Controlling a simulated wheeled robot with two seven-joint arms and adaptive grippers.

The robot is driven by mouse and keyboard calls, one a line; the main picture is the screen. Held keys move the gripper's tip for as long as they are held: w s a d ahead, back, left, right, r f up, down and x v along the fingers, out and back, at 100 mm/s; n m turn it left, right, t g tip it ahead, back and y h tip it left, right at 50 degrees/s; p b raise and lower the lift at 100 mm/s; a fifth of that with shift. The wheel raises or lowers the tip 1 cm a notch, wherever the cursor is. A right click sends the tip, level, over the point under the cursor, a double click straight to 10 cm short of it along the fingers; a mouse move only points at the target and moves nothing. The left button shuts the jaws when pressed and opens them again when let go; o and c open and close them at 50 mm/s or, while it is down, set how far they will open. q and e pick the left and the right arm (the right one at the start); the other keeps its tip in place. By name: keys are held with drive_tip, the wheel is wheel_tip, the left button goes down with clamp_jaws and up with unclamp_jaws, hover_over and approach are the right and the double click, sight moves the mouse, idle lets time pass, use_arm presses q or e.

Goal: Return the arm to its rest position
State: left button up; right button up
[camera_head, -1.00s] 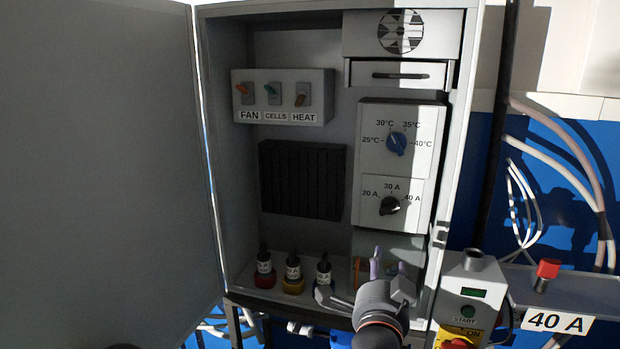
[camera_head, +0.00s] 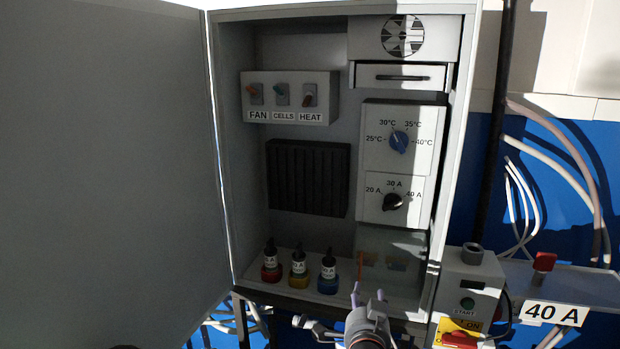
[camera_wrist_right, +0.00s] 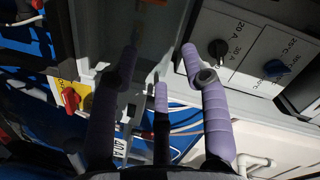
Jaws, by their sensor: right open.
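My right gripper (camera_head: 368,296) is at the bottom of the head view, in front of the cabinet's lower right part. Its purple fingers are spread apart and hold nothing. In the right wrist view the open fingers (camera_wrist_right: 160,70) reach toward the cabinet's lower compartment, with the dials beyond on the right. My left gripper does not show in the head view.
The open cabinet (camera_head: 340,60) has its door (camera_head: 110,150) swung out left. Three bottles (camera_head: 299,268) stand on its floor. A switch panel (camera_head: 290,97), a temperature dial (camera_head: 399,142) and a current dial (camera_head: 393,202) are above. A START box (camera_head: 470,285) stands right.

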drive_tip(key=s+f+n+g+y, duration=0.1)
drive_tip(key=s+f+n+g, duration=0.15)
drive_tip(key=f, duration=0.95)
drive_tip(key=s+d+f+n+g+y, duration=0.1)
drive_tip(key=f+g, duration=0.2)
drive_tip(key=f, duration=0.8)
drive_tip(key=s+f+n+g+y, duration=0.1)
drive_tip(key=f+n+g+y, duration=0.1)
drive_tip(key=f, duration=1)
drive_tip(key=s+a+f+n+g+y, duration=0.1)
drive_tip(key=s+f+g, duration=0.3)
drive_tip(key=s+f, duration=0.65)
drive_tip(key=s+a+f+n+g+y, duration=0.15)
drive_tip(key=s+f+g, duration=0.5)
drive_tip(key=s, duration=0.75)
wheel_tip(320, 180, down, 7)
drive_tip(key=w+a+t+b, duration=0.1)
drive_tip(key=w+t+b, duration=0.1)
drive_tip(key=b, duration=0.5)
drive_tip(key=shift+w+r+n, duration=0.2)
drive_tip(key=shift+n, duration=0.1)
